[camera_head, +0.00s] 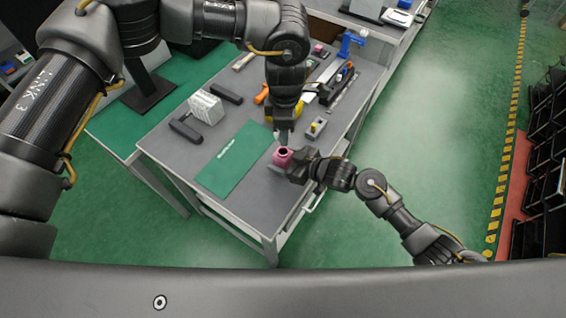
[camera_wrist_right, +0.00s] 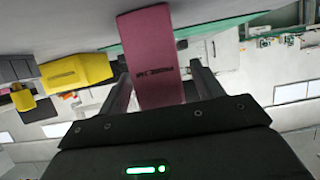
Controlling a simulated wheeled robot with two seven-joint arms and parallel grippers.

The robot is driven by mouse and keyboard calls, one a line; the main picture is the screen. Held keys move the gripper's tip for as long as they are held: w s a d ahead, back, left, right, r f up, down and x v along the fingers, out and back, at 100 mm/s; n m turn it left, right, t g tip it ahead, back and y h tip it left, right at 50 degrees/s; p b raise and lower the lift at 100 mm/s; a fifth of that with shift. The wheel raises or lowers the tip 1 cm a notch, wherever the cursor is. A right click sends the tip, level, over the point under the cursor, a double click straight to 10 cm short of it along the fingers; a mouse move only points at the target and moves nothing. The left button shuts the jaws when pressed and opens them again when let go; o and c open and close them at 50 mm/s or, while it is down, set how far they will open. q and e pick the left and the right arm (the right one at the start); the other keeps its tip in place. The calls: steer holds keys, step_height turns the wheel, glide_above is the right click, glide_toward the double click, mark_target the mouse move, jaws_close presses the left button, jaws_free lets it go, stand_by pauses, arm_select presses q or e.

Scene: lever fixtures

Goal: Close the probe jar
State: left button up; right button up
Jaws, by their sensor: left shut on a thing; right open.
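The probe jar (camera_head: 282,157) is a pink-red cylinder with a dark open top, standing upright near the right edge of the grey workbench. In the right wrist view the jar (camera_wrist_right: 150,55) appears upside down with dark lettering on its side. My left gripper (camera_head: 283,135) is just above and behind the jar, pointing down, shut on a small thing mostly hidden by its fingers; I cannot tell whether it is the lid. My right gripper (camera_head: 284,167) is low at the jar's near side. Its open fingers (camera_wrist_right: 158,68) lie on either side of the jar; contact is unclear.
A green mat (camera_head: 228,160) lies left of the jar. A grey block with a yellow part (camera_head: 316,127) stands to its right and also shows in the wrist view (camera_wrist_right: 75,73). A white rack (camera_head: 206,107) and several tools lie farther back. The front bench area is clear.

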jaws_close()
arm_select(q)
glide_above(282, 157)
steer(key=w, duration=0.2)
steer(key=shift+s+d+f, duration=0.1)
steer(key=shift+d+f, duration=0.15)
steer(key=shift+f, duration=1)
steer(key=shift+d+f, duration=0.2)
steer(key=shift+f, duration=1.05)
steer(key=shift+f, duration=0.15)
steer(key=shift+f, duration=0.7)
steer(key=shift+f, duration=0.6)
